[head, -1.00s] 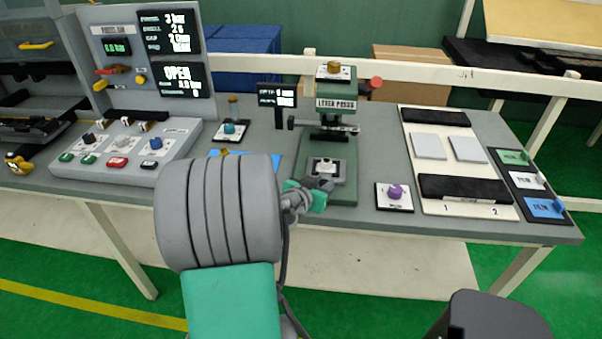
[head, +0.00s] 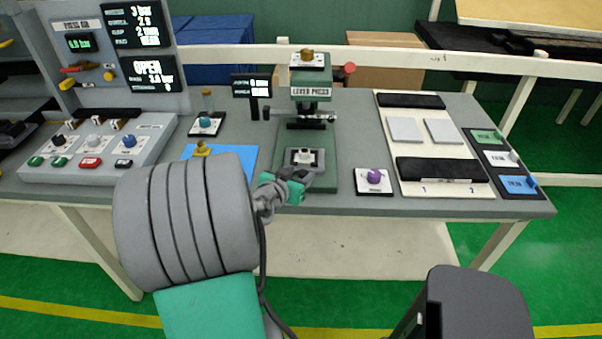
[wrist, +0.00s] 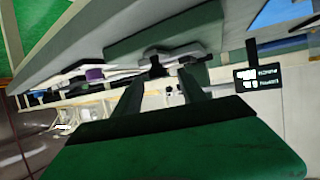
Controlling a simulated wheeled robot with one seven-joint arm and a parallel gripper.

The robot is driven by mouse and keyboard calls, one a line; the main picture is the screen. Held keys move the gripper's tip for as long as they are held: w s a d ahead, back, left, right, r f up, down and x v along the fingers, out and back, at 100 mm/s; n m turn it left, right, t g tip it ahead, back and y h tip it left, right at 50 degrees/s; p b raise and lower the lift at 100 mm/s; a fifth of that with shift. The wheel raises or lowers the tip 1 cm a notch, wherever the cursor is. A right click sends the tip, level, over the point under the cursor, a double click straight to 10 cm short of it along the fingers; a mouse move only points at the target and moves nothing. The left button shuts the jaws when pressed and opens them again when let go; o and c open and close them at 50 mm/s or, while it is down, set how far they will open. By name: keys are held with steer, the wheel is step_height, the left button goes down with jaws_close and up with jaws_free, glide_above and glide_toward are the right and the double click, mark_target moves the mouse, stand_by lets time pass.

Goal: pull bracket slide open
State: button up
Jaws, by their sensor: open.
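The lever press (head: 310,92) stands on the bench. At its green base is a grey slide (head: 318,163) with a pale bracket (head: 304,157) on it. My gripper (head: 305,178) is at the front edge of the slide, partly hidden by my own wrist in the head view. In the wrist view my gripper (wrist: 160,73) is open, with its two dark fingers apart. A small dark knob or handle (wrist: 157,62) shows between the fingertips. I cannot tell whether the fingers touch it. How far the slide is out is not clear.
A purple knob on a white plate (head: 374,177) sits right of the press. A blue mat (head: 240,153) lies left, with a brass piece on it. A white two-place board (head: 418,165) stands farther right. A control console (head: 95,150) fills the left.

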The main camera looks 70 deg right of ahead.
steer(key=s+v, duration=0.1)
steer(key=v, duration=0.5)
steer(key=shift+w+a, duration=0.15)
steer(key=shift+w, duration=0.4)
